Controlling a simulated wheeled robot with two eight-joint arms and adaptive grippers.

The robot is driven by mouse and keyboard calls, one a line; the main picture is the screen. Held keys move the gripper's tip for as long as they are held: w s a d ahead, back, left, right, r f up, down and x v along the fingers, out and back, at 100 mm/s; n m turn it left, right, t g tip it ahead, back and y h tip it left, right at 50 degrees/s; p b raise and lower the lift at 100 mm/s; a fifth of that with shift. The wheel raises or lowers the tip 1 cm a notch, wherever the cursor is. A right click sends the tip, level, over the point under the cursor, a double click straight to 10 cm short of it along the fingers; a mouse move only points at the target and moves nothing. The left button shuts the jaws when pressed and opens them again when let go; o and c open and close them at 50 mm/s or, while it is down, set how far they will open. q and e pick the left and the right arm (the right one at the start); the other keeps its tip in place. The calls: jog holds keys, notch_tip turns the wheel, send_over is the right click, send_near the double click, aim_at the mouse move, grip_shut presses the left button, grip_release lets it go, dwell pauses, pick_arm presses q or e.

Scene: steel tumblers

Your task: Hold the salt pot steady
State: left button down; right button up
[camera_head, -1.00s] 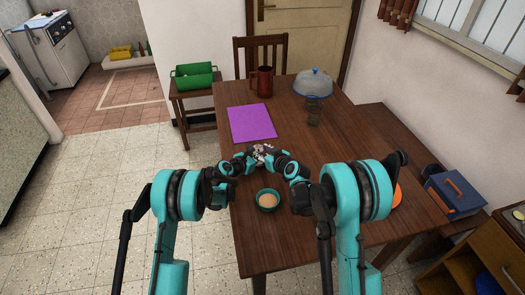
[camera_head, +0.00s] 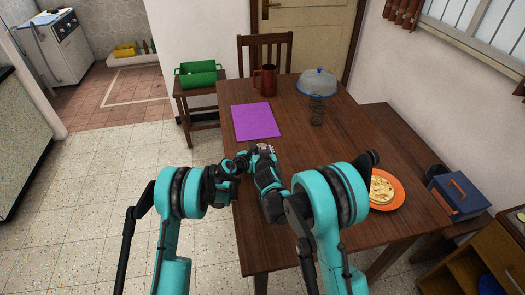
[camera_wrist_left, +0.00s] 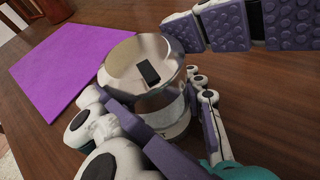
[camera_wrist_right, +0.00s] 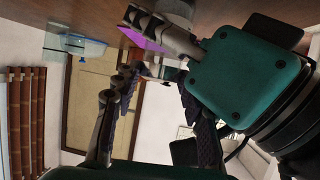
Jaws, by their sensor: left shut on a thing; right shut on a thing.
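The salt pot (camera_wrist_left: 172,98) is a shiny steel cylinder with a pale label low on its side, in the left wrist view. A small black rectangle shows inside its rim. My left gripper (camera_wrist_left: 148,104) is shut on it, with fingers on both sides. In the head view my left gripper (camera_head: 247,157) is over the table, and the pot is mostly hidden by the grippers. My right gripper (camera_head: 264,150) is close beside it. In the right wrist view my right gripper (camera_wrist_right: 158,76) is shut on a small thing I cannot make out.
The wooden table (camera_head: 345,155) holds a purple mat (camera_head: 255,122), a red-brown jug (camera_head: 265,80), a domed cover (camera_head: 318,83), stacked tumblers (camera_head: 317,110) and an orange plate (camera_head: 397,199) with food. A green crate (camera_head: 198,75) stands on a side stool. The table's middle is clear.

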dwell(0.4)
jog(key=o, duration=1.2)
jog(key=shift+r, duration=0.1)
jog(key=shift+s+a+r, duration=0.1)
jog(key=shift+s+r, duration=0.1)
jog(key=shift+s, duration=0.3)
jog(key=shift+v, duration=3.45)
jog(key=shift+c, duration=0.2)
